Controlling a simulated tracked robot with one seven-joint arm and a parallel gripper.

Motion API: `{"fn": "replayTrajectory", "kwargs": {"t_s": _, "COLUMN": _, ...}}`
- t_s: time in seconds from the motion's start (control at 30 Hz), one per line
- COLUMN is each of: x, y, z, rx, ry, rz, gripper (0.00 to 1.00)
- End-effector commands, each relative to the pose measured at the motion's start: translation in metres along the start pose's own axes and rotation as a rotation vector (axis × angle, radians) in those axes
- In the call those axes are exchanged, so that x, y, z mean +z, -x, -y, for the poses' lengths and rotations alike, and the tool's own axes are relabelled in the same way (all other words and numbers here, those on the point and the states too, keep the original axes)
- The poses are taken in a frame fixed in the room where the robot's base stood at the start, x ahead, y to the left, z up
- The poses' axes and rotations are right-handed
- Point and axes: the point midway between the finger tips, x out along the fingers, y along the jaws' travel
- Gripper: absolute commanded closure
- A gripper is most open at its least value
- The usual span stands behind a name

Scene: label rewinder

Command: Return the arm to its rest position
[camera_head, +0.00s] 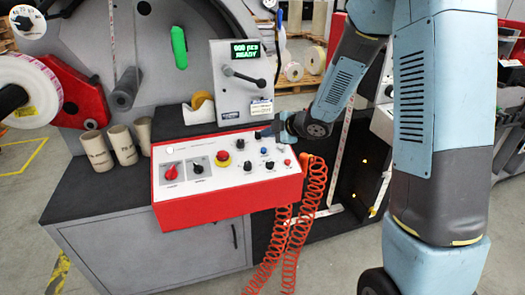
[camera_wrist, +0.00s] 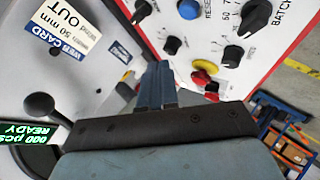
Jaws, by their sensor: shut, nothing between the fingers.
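My gripper (camera_head: 264,132) is above the right part of the red-framed control panel (camera_head: 230,205), near its back edge. In the wrist view my gripper's fingers (camera_wrist: 158,82) are together, with nothing between them. They point toward the panel face, and I cannot tell whether they touch it. My blue-grey arm comes down from the upper right of the head view and bends to the left, its wrist over the panel's right end. The black knob (camera_wrist: 172,45) shows just beyond the fingertips in the wrist view.
The display (camera_head: 246,50) reads READY above a black lever (camera_head: 245,78). An emergency stop button (camera_head: 223,157) and several knobs sit on the panel. Orange coiled cables (camera_head: 312,185) hang at its right.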

Motion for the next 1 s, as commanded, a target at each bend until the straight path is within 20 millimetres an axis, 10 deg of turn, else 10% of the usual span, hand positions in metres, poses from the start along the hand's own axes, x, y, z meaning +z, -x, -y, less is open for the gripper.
{"fn": "replayTrajectory", "kwargs": {"t_s": 0.57, "x": 0.003, "y": 0.011, "z": -0.01, "rx": 0.019, "ry": -0.021, "rz": 0.045, "gripper": 1.0}}
{"fn": "replayTrajectory", "kwargs": {"t_s": 1.0, "x": 0.025, "y": 0.14, "z": -0.065, "rx": 0.198, "ry": -0.341, "rz": 0.451, "gripper": 1.0}}
